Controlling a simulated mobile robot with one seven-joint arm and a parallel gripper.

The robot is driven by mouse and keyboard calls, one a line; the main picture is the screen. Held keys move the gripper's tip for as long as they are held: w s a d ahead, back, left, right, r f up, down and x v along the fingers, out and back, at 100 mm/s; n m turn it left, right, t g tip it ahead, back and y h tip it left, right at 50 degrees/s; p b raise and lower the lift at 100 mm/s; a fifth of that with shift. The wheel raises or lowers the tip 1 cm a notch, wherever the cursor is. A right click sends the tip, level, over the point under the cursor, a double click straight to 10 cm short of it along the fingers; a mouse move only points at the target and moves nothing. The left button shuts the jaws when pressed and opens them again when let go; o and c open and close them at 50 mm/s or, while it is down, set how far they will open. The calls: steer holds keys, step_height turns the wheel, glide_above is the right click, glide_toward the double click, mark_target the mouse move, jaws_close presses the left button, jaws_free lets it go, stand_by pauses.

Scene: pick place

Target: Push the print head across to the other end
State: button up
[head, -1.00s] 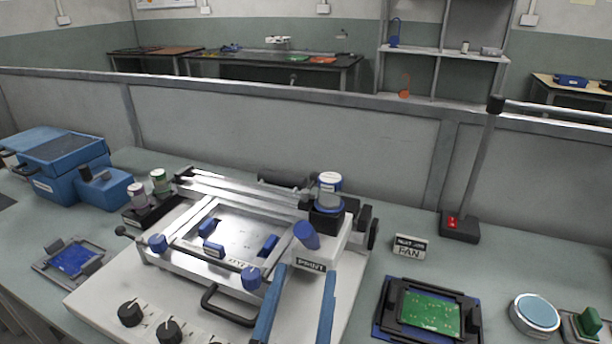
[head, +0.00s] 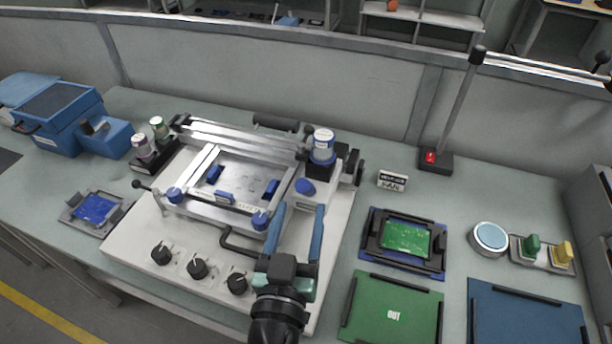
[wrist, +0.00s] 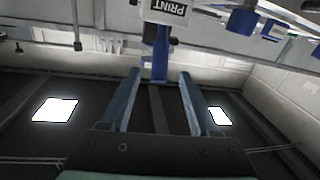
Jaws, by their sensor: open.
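In the wrist view the handle lies between and beyond the fingertips (wrist: 159,75). I cannot tell whether they touch it.
A framed screen (head: 235,180) with blue knobs lies left of the head. Dark dials (head: 198,268) and a black bar handle (head: 238,245) are on the front panel. Cans (head: 143,147) stand left of the printer. A green board (head: 405,238) and green OUT mat (head: 393,312) lie right.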

mark_target(306, 187)
steer(key=w, duration=0.2)
steer(key=w+p, duration=0.1)
steer(key=w, duration=0.1)
steer(key=w+d, duration=0.1)
steer(key=w, duration=0.1)
steer(key=shift+w+p, duration=0.3)
steer(key=shift+p, duration=0.05)
steer(key=shift+c, duration=0.4)
jaws_close()
stand_by(0.8)
